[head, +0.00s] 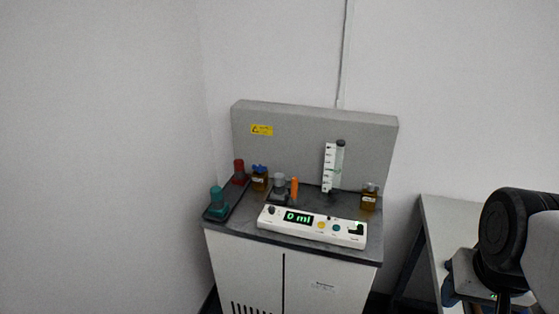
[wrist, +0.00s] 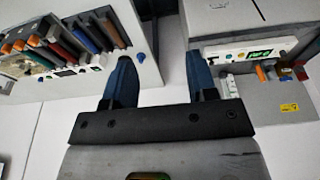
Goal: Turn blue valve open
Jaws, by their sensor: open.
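The blue valve (head: 260,167) sits on top of a brown labelled bottle (head: 260,182) at the back left of the grey-topped bench unit in the head view. I cannot tell from here how far it is turned. In the wrist view, my gripper (wrist: 160,75) has its two dark blue fingers spread wide apart with nothing between them. It is well away from the bench unit, which shows at the right of the wrist view.
A white control panel (head: 312,227) reads "0 ml". Near the valve are a red-topped vessel (head: 239,171), a teal vessel (head: 218,200) and an orange piece (head: 294,188). A syringe (head: 333,168) stands upright behind. Another machine (wrist: 150,75) with coloured slots shows in the wrist view.

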